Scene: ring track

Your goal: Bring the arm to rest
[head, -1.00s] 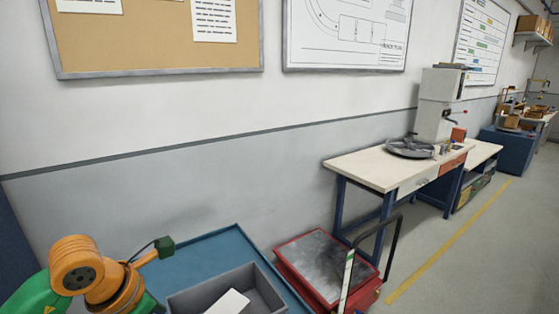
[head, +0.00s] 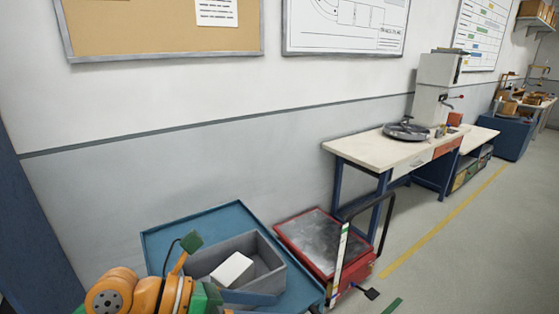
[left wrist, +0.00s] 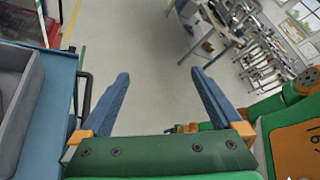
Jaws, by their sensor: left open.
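My left arm (head: 150,296) shows in orange and green at the bottom left of the head view, beside the front of the blue cart. A blue finger of it seems to show at the near side of the grey bin. In the left wrist view my left gripper (left wrist: 160,76) is open, its two blue fingers wide apart with nothing between them. Behind the fingers there is only grey floor, well beyond them. My right gripper is in neither view.
A blue cart (head: 175,232) holds a grey bin (head: 274,283) with a white block (head: 232,269) in it. A red trolley (head: 300,235) stands to its right, then a workbench (head: 365,150). Open floor (head: 460,250) lies at the right, with a yellow line.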

